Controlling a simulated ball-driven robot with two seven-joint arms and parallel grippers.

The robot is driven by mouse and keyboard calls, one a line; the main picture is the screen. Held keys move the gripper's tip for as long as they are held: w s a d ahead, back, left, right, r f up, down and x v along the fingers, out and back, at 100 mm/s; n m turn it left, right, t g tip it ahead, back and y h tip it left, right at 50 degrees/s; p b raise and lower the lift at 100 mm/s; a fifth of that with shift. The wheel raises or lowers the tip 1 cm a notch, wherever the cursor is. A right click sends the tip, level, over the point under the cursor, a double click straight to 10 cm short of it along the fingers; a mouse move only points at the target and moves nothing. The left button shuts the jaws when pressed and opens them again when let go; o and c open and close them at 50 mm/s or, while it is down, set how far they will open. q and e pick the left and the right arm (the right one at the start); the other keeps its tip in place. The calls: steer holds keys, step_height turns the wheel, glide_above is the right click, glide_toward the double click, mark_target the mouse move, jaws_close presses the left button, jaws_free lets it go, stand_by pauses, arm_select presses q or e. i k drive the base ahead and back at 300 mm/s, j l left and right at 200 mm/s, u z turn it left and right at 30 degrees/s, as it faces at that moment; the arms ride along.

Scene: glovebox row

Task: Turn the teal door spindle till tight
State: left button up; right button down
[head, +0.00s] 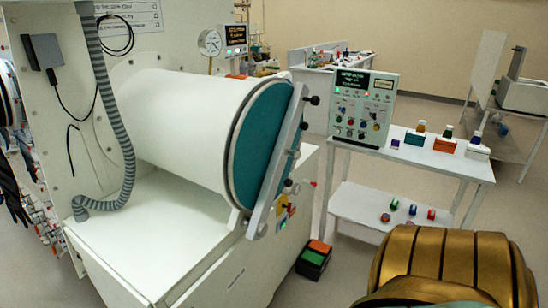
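The teal round door (258,150) closes the near end of the white horizontal chamber cylinder (185,115). A pale metal bar (276,165) runs slantwise across the door's face. Small dark and grey knobs (314,100) stick out along the bar's right side. The door is seen nearly edge-on, and I cannot tell which of these parts is the spindle or how tight it is. Neither of my grippers can be made out in the head view, and nothing is seen touching the door.
A control panel (362,107) with lights and buttons stands right of the door. Beside it a white table (420,157) carries several small coloured boxes. A two-pedal box (314,258) is on the floor below. A gold ribbed part of mine fills the lower right.

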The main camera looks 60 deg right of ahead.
mark_target(296, 154)
steer(key=z, duration=0.5)
steer(key=l+z, duration=0.1)
steer(key=z, duration=1.3)
steer(key=i+l, duration=0.05)
